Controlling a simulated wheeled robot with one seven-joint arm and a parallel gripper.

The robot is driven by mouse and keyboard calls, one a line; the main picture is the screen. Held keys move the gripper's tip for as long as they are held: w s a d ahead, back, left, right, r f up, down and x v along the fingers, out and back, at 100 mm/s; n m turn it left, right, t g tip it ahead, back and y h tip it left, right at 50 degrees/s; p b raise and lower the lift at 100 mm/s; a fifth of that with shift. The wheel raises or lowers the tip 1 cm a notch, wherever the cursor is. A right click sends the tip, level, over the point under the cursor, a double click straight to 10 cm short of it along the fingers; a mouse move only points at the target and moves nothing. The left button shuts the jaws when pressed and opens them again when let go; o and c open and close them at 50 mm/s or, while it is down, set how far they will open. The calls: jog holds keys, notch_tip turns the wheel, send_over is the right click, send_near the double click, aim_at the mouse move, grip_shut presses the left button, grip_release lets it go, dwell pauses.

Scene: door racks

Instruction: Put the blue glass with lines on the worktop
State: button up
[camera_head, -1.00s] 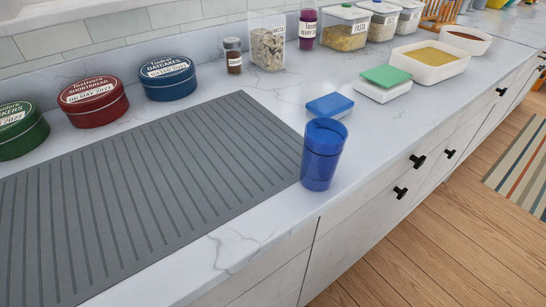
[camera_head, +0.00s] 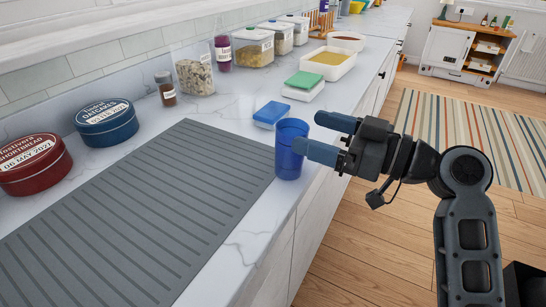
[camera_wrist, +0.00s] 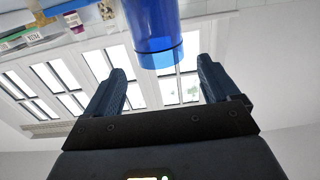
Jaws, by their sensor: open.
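The blue glass (camera_head: 289,160) is translucent and stands upright on the pale marbled worktop (camera_head: 243,245), near its front edge. It is at the right corner of the grey ribbed mat (camera_head: 140,215); I cannot tell whether its base touches the mat. A dark line rings the glass in the wrist view (camera_wrist: 157,28). My gripper (camera_head: 309,133) is open and empty at the right of the glass. The near finger overlaps the glass in the head view. In the wrist view my gripper (camera_wrist: 163,66) has the glass ahead, between the fingertip lines.
A blue-lidded box (camera_head: 270,113) and a green-lidded box (camera_head: 304,82) stand behind the glass. Round tins (camera_head: 107,122), a spice jar (camera_head: 166,92) and food containers (camera_head: 254,47) line the back.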

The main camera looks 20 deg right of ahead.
aim_at(280, 123)
jog(key=p+x, duration=0.1)
jog(key=x, duration=0.2)
jog(key=p+x, duration=0.1)
jog(key=x, duration=0.3)
jog(key=shift+a+f, duration=0.15)
jog(key=shift+f, duration=0.05)
jog(key=shift+c, duration=0.4)
jog(key=c, duration=1.4)
jog(key=shift+c, duration=0.9)
jog(key=shift+r, duration=0.1)
